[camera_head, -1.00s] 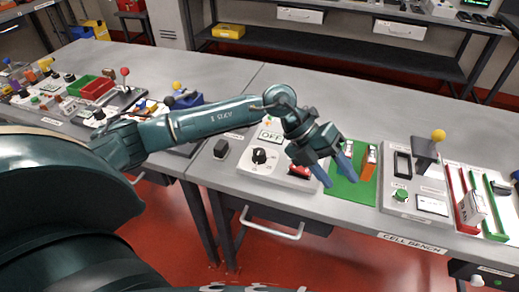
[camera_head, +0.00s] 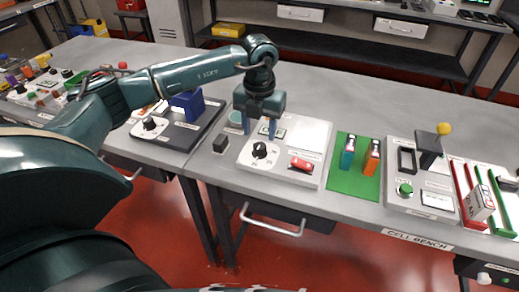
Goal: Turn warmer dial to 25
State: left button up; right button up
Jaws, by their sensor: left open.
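A black dial (camera_head: 259,150) with a pale pointer mark sits on a white-faced panel (camera_head: 311,136) on the bench. A small display behind the dial is partly hidden by my gripper, and I cannot read it. The scale numbers around the dial are too small to read. I cannot tell whether a finger touches the panel. My right gripper is not in view.
A green mat (camera_head: 352,183) holds a teal and an orange cell. The bench behind is clear.

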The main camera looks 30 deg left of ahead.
aim_at(260, 145)
pick_arm(q)
jog(key=shift+f+b, duration=0.3)
jog(key=shift+f, duration=0.5)
jog(key=shift+f, duration=0.1)
jog(key=shift+f+b, duration=0.75)
jog(key=shift+f, duration=0.2)
jog(key=shift+f+b, duration=0.45)
jog(key=shift+f, duration=0.25)
